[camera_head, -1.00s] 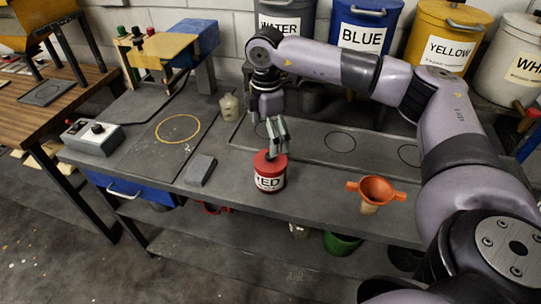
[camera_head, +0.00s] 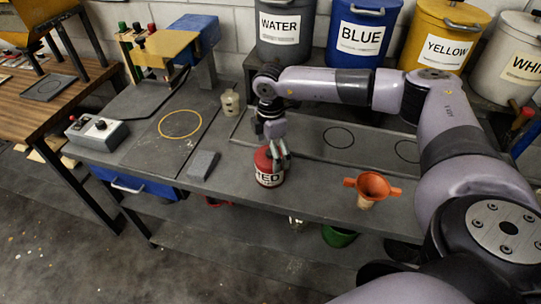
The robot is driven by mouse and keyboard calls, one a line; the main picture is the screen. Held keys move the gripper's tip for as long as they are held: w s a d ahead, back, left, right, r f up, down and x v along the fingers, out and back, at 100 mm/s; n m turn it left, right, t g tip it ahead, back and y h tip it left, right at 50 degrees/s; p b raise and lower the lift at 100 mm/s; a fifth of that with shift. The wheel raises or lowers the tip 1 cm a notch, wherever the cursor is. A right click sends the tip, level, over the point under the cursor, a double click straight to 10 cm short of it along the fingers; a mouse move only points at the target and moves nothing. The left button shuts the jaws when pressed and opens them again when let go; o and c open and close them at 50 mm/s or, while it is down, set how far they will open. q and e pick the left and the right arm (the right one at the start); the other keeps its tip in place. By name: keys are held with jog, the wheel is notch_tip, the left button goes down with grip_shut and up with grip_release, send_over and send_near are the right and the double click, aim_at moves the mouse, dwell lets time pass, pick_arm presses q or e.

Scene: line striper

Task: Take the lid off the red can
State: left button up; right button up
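The red can (camera_head: 266,178), with a white label, stands near the front edge of the grey workbench. Its red top (camera_head: 262,157) shows at the left; the lid's right part is hidden behind my gripper. The can looks slightly tilted. My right gripper (camera_head: 281,161), on the arm from the right, points down at the can's upper right side. Its fingers overlap the rim in the picture; whether they grip the lid is too small to tell. My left gripper is not in view.
An orange funnel (camera_head: 372,187) stands to the right of the can. A grey block (camera_head: 203,165) lies to its left, and a small pale bottle (camera_head: 230,102) stands behind. Labelled buckets, such as the blue one (camera_head: 362,42), line the back. A control box (camera_head: 96,132) is far left.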

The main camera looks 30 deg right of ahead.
jog(key=c, duration=0.7)
jog(key=shift+s+r, duration=0.1)
jog(key=shift+s, duration=0.2)
jog(key=c, duration=1)
jog(key=shift+c, duration=1.1)
